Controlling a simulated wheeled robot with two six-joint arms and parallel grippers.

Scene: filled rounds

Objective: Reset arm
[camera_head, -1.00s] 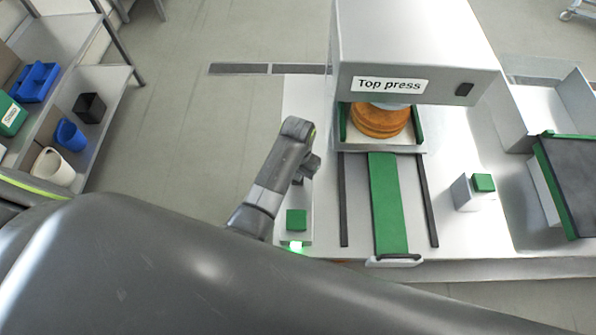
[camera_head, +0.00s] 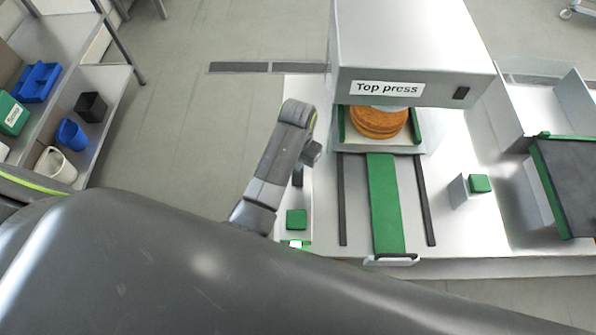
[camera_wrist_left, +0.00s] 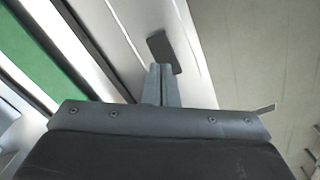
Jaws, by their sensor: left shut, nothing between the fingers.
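My left gripper (camera_head: 298,178) hangs beside the left edge of the press table, mostly hidden by its own wrist. In the left wrist view its two fingers (camera_wrist_left: 161,84) are together with nothing between them. The grey press labelled "Top press" (camera_head: 410,55) stands at the back of the table. Stacked round brown discs (camera_head: 380,122) sit under it on a light tray. A green button block (camera_head: 297,219) is just in front of my left gripper, apart from it. My right gripper is not in view.
A green strip (camera_head: 385,205) runs between two dark rails. Another green-topped block (camera_head: 480,184) stands at right, near an open grey bin (camera_head: 540,110) and a dark panel (camera_head: 575,185). Shelves with blue, black and white containers (camera_head: 72,134) are at left. Floor between is clear.

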